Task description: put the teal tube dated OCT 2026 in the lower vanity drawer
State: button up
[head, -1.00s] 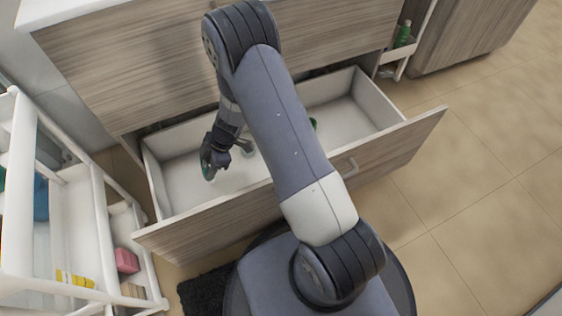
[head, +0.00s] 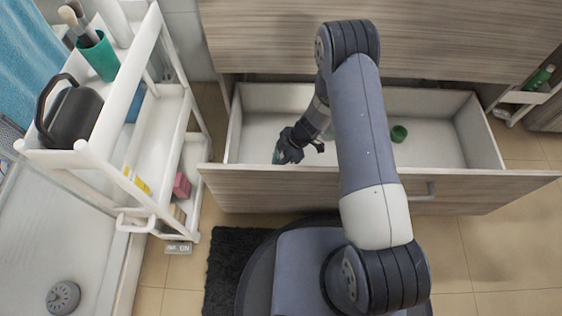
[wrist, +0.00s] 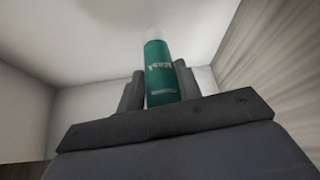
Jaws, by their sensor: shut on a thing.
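My gripper (head: 283,155) reaches down into the open lower vanity drawer (head: 440,138), in its left part near the front wall. It is shut on a teal tube (wrist: 163,75), which stands between the two fingers in the wrist view. In the head view only a small bit of the tube shows beside the fingers. The tube has pale lettering, but no date is readable. The wrist view shows pale drawer walls around the tube. I cannot tell whether the tube touches the drawer floor.
A green round item (head: 399,133) lies in the drawer, right of my arm. A white cart (head: 150,130) stands at left with a black pitcher (head: 72,122) and a teal cup of brushes (head: 99,57). A green bottle (head: 539,78) stands on a small rack at right.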

jog(key=shift+f+b, duration=0.35)
jog(key=shift+f, duration=1.25)
jog(key=shift+f+b, duration=0.25)
jog(key=shift+b, duration=0.15)
jog(key=o, duration=1)
jog(key=shift+r, duration=0.1)
jog(key=shift+r+p, duration=0.25)
jog(key=shift+p, duration=0.2)
jog(key=p+v, duration=0.3)
jog(key=v, duration=0.8)
jog(key=shift+d+r, duration=0.25)
jog(key=shift+r, duration=0.1)
